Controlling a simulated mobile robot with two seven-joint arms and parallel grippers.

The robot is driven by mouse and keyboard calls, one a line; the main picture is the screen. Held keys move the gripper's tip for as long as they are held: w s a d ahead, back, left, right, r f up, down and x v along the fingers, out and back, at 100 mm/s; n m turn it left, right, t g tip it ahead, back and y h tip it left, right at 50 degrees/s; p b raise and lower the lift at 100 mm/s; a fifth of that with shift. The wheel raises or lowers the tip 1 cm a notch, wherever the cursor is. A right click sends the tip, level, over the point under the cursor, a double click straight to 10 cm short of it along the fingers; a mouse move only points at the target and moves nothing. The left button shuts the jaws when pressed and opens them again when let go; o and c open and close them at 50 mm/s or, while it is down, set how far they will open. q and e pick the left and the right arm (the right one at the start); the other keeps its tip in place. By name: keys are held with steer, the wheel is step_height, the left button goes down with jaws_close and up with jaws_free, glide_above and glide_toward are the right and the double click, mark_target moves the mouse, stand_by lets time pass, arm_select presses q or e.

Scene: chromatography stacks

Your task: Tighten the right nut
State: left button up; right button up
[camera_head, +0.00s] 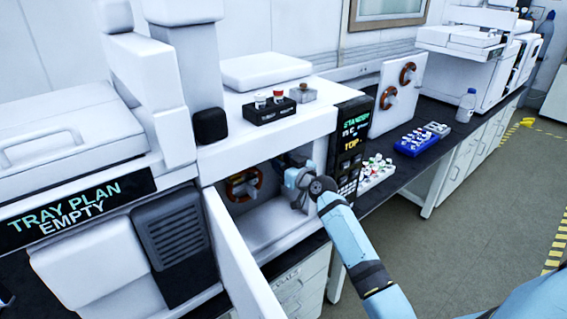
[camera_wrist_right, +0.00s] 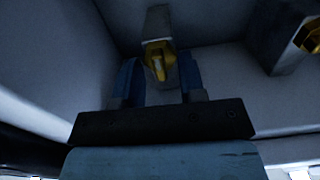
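In the wrist view a brass nut (camera_wrist_right: 158,65) sits on a grey block, with the two blue fingers of my right gripper (camera_wrist_right: 160,78) on either side of it. I cannot tell whether the fingers touch it. A second brass nut (camera_wrist_right: 313,40) on another grey block is cut by the right edge of that view. In the head view my right gripper (camera_head: 296,178) reaches into the open white compartment, and the nuts cannot be made out there. My left gripper is not in view.
The compartment's open door (camera_head: 240,265) stands left of my right arm. A copper-coloured coil (camera_head: 243,185) is inside, left of the gripper. A dark display panel (camera_head: 349,145) borders the opening on the right. Vial trays (camera_head: 421,141) lie on the bench beyond.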

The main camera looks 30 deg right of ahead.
jaws_close()
steer(key=shift+d+f+m+p, duration=0.1)
steer(key=shift+m+p, duration=1.1)
steer(key=shift+m, duration=3.2)
steer(key=shift+d+f+m+p, duration=0.1)
steer(key=shift+m+p, duration=1.1)
steer(key=shift+m, duration=3.2)
